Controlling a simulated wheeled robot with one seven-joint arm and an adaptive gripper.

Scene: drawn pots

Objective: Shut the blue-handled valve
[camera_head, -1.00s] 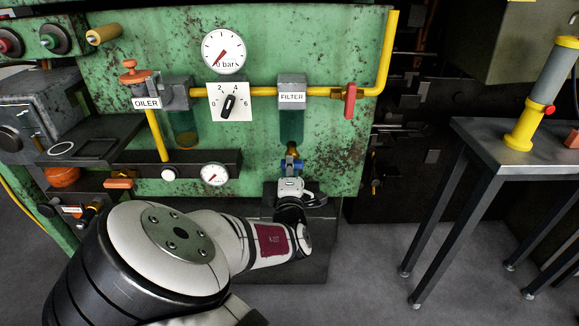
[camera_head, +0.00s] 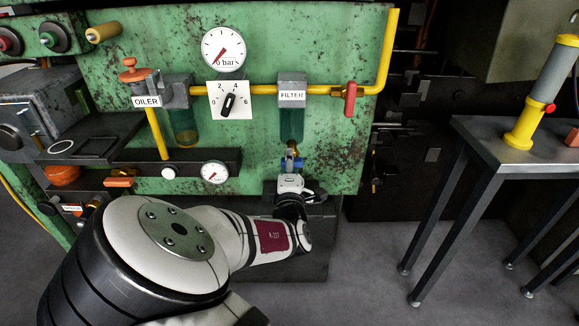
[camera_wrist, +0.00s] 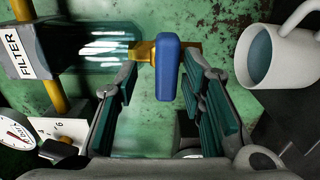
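The blue valve handle (camera_head: 291,164) sits on a brass fitting just under the filter (camera_head: 292,115) on the green panel. In the wrist view the blue handle (camera_wrist: 168,67) points toward the camera, with its brass body (camera_wrist: 145,51) behind it. My gripper (camera_wrist: 160,85) is open, with one green-padded finger on each side of the handle. The handle lies nearer the right finger, and a clear gap shows on its left. I cannot tell whether the right finger touches it. In the head view my gripper (camera_head: 291,180) is just below the handle and partly covers it.
A red-handled valve (camera_head: 350,99) sits on the yellow pipe to the right. The oiler (camera_head: 147,101), dial (camera_head: 229,100) and gauges are on the left. A white mug (camera_wrist: 285,58) shows close to the right finger. A metal table (camera_head: 520,145) stands at right.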

